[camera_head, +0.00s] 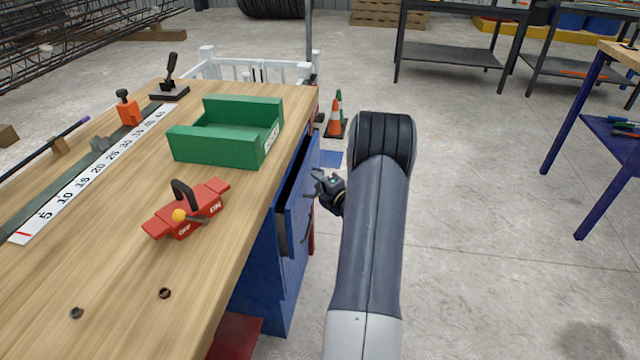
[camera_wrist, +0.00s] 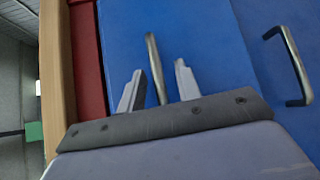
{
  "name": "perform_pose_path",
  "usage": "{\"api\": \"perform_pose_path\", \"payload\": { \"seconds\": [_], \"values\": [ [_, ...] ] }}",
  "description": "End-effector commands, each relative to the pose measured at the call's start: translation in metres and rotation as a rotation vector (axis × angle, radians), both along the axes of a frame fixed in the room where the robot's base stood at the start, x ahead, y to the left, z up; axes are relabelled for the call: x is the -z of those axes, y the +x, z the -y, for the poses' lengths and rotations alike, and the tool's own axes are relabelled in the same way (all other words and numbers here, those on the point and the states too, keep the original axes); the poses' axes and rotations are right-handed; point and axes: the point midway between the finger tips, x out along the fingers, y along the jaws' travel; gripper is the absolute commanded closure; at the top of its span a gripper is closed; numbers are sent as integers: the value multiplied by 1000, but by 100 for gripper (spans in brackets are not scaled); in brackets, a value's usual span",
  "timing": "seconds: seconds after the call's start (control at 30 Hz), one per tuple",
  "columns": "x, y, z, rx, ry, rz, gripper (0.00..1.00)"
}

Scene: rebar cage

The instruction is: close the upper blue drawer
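The upper blue drawer (camera_head: 300,195) stands partly open under the workbench's right edge, with a dark gap behind its front. Its front (camera_wrist: 205,45) fills the middle of the wrist view. My gripper (camera_head: 318,180) is at the drawer front, partly hidden by my forearm in the head view. In the wrist view the two fingers of my gripper (camera_wrist: 159,78) are apart, with the upper drawer's metal handle (camera_wrist: 153,55) between them. The fingers do not appear closed on the handle.
A second handle (camera_wrist: 291,65) is on the lower blue front. The wooden workbench (camera_head: 110,270) holds a green bin (camera_head: 215,152) and a red switch block (camera_head: 187,210). A traffic cone (camera_head: 335,118) stands beyond.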

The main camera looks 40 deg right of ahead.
Motion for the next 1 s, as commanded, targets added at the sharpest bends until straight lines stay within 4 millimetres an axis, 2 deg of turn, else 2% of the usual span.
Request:
{"api": "perform_pose_path", "payload": {
  "seconds": [0.13, 0.53, 1.0],
  "values": [
    [0, 0, 0, 0, 0, 0, 68],
    [0, 0, 0, 0, 0, 0, 100],
    [1, 1, -1, 0, 0, 0, 100]
  ]
}}
